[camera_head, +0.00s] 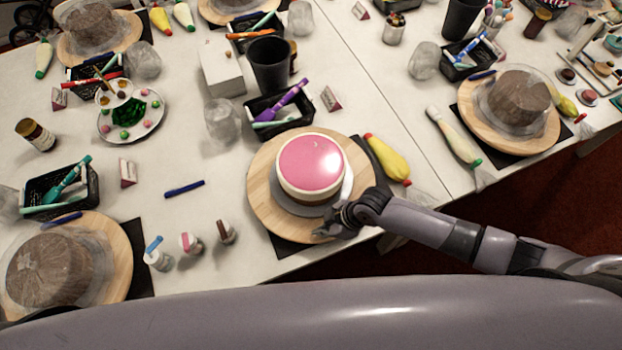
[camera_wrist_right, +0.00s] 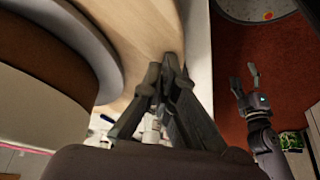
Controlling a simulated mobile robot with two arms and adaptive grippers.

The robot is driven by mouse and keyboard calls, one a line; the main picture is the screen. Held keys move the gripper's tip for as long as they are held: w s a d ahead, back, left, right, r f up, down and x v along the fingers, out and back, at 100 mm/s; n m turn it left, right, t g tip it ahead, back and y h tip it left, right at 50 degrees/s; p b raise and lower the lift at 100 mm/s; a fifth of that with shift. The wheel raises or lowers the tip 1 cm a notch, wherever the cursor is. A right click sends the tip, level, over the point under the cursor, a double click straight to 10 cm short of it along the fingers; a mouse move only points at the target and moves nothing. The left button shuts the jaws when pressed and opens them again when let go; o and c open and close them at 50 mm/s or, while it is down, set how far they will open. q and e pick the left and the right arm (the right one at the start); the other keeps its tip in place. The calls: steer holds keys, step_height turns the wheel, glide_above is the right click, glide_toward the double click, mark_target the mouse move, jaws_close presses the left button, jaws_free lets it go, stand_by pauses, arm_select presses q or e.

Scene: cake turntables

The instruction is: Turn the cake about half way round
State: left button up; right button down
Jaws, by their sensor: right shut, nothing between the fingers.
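The cake (camera_head: 311,164), with a pink top and a white and brown side, sits on a grey base on a round wooden turntable (camera_head: 265,190). In the right wrist view the cake's side (camera_wrist_right: 40,60) is at the left, and the wooden turntable (camera_wrist_right: 150,30) curves past it. My right gripper (camera_head: 325,230) is at the turntable's near right rim. Its fingers are together and empty, with the tips (camera_wrist_right: 172,62) at the wood's edge; whether they touch it I cannot tell. My left gripper (camera_wrist_right: 246,78) shows only in the right wrist view, fingers apart and empty, over the floor.
A yellow piping bag (camera_head: 388,157) lies right of the turntable. A black basket (camera_head: 280,108) stands behind it, and small jars (camera_head: 190,243) stand to the left. Other turntables (camera_head: 85,265) hold wrapped cakes. The table's front edge is close to my right arm.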

steer(key=shift+w+d, duration=0.2)
steer(key=shift+d, duration=1.15)
steer(key=shift+r+p, duration=0.85)
steer(key=shift+r, duration=0.65)
